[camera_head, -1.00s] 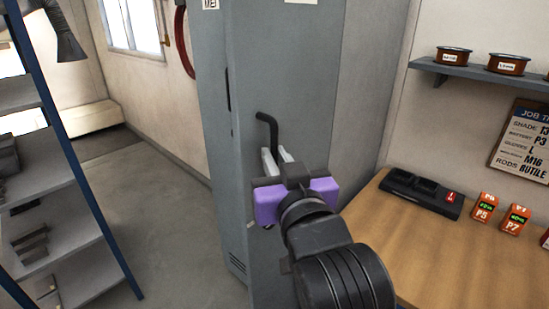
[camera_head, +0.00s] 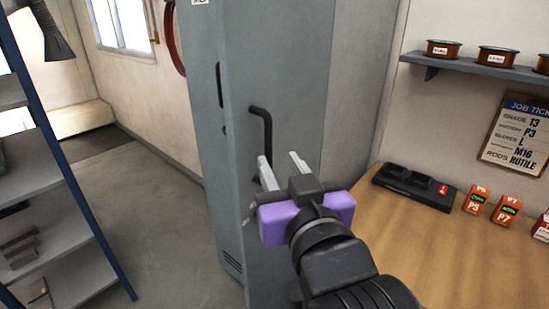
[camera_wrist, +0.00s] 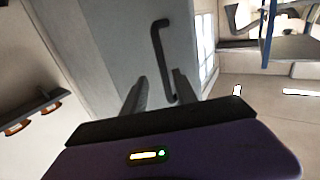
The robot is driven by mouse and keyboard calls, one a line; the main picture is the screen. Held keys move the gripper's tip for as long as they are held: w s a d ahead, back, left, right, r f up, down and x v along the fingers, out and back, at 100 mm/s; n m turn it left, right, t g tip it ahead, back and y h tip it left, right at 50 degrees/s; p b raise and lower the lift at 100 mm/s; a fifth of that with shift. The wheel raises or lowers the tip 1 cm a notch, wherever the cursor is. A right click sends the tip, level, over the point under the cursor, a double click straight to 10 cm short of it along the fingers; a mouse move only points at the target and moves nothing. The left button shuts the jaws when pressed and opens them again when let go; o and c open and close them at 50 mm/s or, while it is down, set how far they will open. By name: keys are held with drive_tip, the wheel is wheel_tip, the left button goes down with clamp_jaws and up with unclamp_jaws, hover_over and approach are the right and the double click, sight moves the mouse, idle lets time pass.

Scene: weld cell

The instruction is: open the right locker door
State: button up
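The grey locker (camera_head: 290,75) stands in the middle of the head view. A black bar handle (camera_head: 267,130) bent at its top is on its door; its lower end is hidden behind my fingers. My gripper (camera_head: 282,166), with a purple body, is in front of the door with its two pale fingers spread and nothing held. In the wrist view the handle (camera_wrist: 160,55) runs down to between my fingertips (camera_wrist: 157,82). Whether the fingers touch the handle, I cannot tell.
A wooden bench (camera_head: 440,250) on the right holds a black charger (camera_head: 413,186) and orange battery packs (camera_head: 506,210). A wall shelf (camera_head: 470,68) with spools is above it. A blue-framed rack (camera_head: 70,215) stands left. Floor (camera_head: 165,215) between rack and locker is clear.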

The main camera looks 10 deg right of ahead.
drive_tip(key=s, duration=0.2)
drive_tip(key=shift+s+d, duration=0.2)
drive_tip(key=shift+s, duration=0.2)
wheel_tip(320, 180, up, 4)
drive_tip(key=a+r+t+y, duration=0.1)
drive_tip(key=t, duration=0.1)
drive_tip(key=s+d+f+n, duration=0.1)
drive_tip(key=s+d+f, duration=0.3)
drive_tip(key=s+f, duration=0.4)
drive_tip(key=s+d+f, duration=0.3)
drive_tip(key=s+f, duration=0.3)
drive_tip(key=f, duration=0.5)
drive_tip(key=s+d+f+m+g+h, duration=0.1)
drive_tip(key=s+d+f+g, duration=0.1)
drive_tip(key=s+f, duration=0.5)
drive_tip(key=s+d+f+m+g+h, duration=0.1)
drive_tip(key=s+d+f, duration=0.4)
drive_tip(key=s, duration=0.8)
drive_tip(key=shift+d+f+g+h, duration=0.15)
drive_tip(key=shift+f+g+h, duration=0.45)
drive_tip(key=shift+f+g, duration=0.35)
drive_tip(key=shift+w, duration=0.1)
